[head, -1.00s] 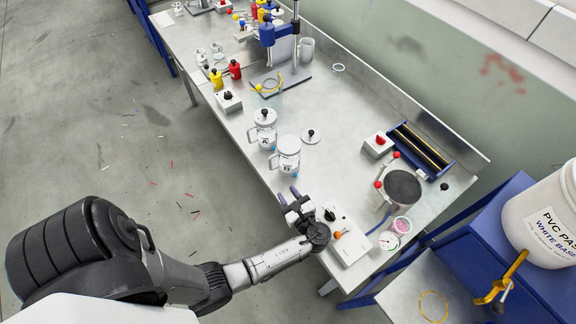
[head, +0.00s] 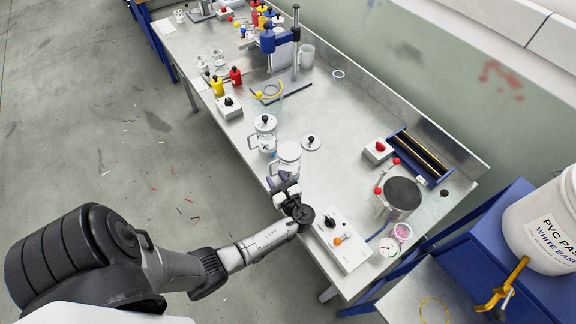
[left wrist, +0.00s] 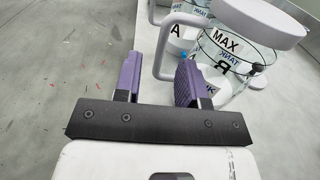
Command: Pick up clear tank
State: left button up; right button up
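Two clear tanks with white tops and side handles stand upright near the table's front edge. Tank A (head: 266,139) has a dark knob on its lid. Tank B (head: 287,160) is nearest my left gripper (head: 281,183); it also shows in the left wrist view (left wrist: 238,55), with MAX and TANK labels. My left gripper is open and empty in the left wrist view (left wrist: 160,78), with purple fingers apart. Tank B's white handle (left wrist: 161,45) appears between and beyond the fingertips; I cannot tell whether they touch it. My right gripper is out of view.
A loose round lid (head: 311,143) lies beside the tanks. A white switch box (head: 341,240) sits right of my left gripper. A grey-topped round pot (head: 402,194) and a blue roller tray (head: 418,158) are farther right. The table middle is clear.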

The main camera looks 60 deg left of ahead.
aim_at(271, 175)
pick_arm(q)
jog(key=a, duration=0.4)
jog(key=shift+w+a+r, duration=0.15)
jog(key=shift+w+a, duration=0.05)
jog(key=shift+c, duration=0.2)
grip_shut()
jog(key=shift+r, duration=0.1)
dwell(0.9)
